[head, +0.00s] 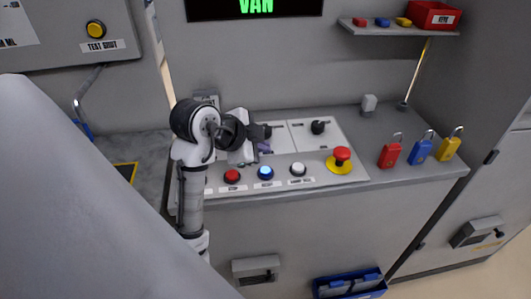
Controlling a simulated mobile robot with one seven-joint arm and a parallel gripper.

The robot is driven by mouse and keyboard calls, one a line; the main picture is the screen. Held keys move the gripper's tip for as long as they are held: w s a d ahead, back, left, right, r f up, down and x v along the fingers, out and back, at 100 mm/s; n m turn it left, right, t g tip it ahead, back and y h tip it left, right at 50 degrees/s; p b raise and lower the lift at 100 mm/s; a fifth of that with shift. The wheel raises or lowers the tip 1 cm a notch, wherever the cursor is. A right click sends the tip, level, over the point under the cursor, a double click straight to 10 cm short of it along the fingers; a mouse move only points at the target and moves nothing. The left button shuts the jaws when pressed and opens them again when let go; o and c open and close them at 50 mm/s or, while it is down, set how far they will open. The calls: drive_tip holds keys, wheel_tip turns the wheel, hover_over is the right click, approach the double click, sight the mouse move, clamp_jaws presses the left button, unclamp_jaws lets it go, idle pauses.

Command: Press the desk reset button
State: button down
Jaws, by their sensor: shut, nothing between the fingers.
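The desk (385,178) carries a row of push buttons near its front edge. They are a red button (232,176), a blue button (265,172) that looks lit, and a white button (298,169). My gripper (263,148) is above the desk, just behind the blue button in the picture, shut and empty. It appears apart from the buttons, though its height is hard to judge. My arm and gripper hide part of the panel's left side.
A red mushroom button on a yellow base (341,160) stands right of the white button. Red (390,154), blue (420,151) and yellow padlocks (450,148) stand at the right. A shelf (400,30) overhangs the back right.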

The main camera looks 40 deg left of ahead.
sight(262, 172)
drive_tip(key=shift+f+b, duration=1.45)
drive_tip(key=shift+f, duration=0.85)
drive_tip(key=shift+f+b, duration=0.4)
drive_tip(key=shift+b, duration=0.05)
drive_tip(key=shift+f+b, duration=0.5)
drive_tip(key=shift+f, duration=0.05)
idle(0.6)
drive_tip(key=shift+r, duration=0.1)
drive_tip(key=shift+r+p, duration=0.7)
drive_tip(key=shift+r, duration=0.2)
drive_tip(key=shift+r, duration=0.1)
drive_tip(key=shift+r+p, duration=1.8)
drive_tip(key=shift+r, duration=0.6)
